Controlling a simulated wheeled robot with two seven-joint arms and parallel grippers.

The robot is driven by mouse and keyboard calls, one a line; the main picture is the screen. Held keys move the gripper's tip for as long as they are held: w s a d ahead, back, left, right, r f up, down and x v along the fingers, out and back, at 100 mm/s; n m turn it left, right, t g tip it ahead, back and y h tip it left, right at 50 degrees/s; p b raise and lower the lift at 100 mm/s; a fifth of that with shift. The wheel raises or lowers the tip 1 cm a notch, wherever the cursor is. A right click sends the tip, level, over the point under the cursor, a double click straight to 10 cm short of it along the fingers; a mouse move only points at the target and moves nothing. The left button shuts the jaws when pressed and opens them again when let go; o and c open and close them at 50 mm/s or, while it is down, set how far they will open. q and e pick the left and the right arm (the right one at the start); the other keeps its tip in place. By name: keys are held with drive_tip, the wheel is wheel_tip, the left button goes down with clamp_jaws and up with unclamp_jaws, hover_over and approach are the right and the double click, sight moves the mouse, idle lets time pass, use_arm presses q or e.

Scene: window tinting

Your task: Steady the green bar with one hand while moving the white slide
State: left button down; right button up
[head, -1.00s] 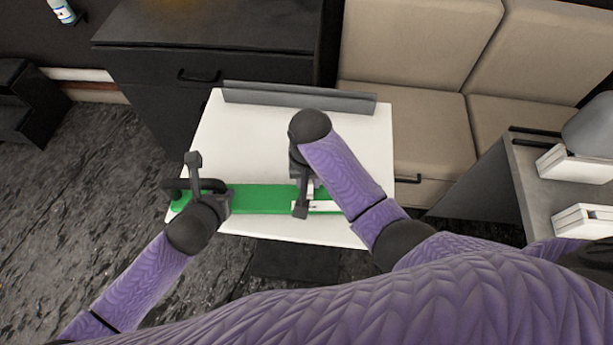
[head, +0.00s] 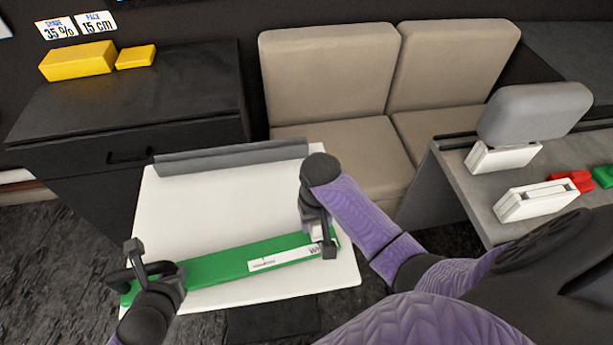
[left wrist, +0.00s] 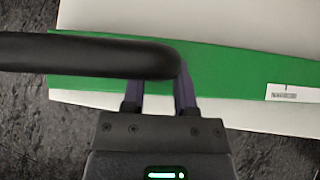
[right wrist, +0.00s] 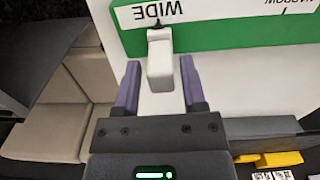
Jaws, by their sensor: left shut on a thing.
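The green bar (head: 215,265) lies across the front of the white board. My left gripper (head: 140,272) is shut on the black handle (left wrist: 90,52) at the bar's left end. The white slide (right wrist: 160,68) is at the bar's right end, its small dark pointer by the word WIDE on the white scale strip (head: 285,257). My right gripper (right wrist: 160,80) is open around the slide, a gap showing between the slide and each finger. In the head view this gripper (head: 322,235) partly hides the slide.
The white board (head: 225,205) has a grey ledge (head: 230,158) along its back edge. A dark cabinet with yellow blocks (head: 78,61) stands at the back left. Beige seats (head: 330,75) are behind. A grey counter at right holds white cases (head: 538,201) and red and green pieces.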

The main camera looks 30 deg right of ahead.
drive_tip(key=shift+o, duration=0.5)
drive_tip(key=shift+r, duration=0.1)
wheel_tip(320, 180, up, 12)
use_arm(q)
unclamp_jaws()
idle(0.5)
drive_tip(key=v, duration=0.6)
idle(0.8)
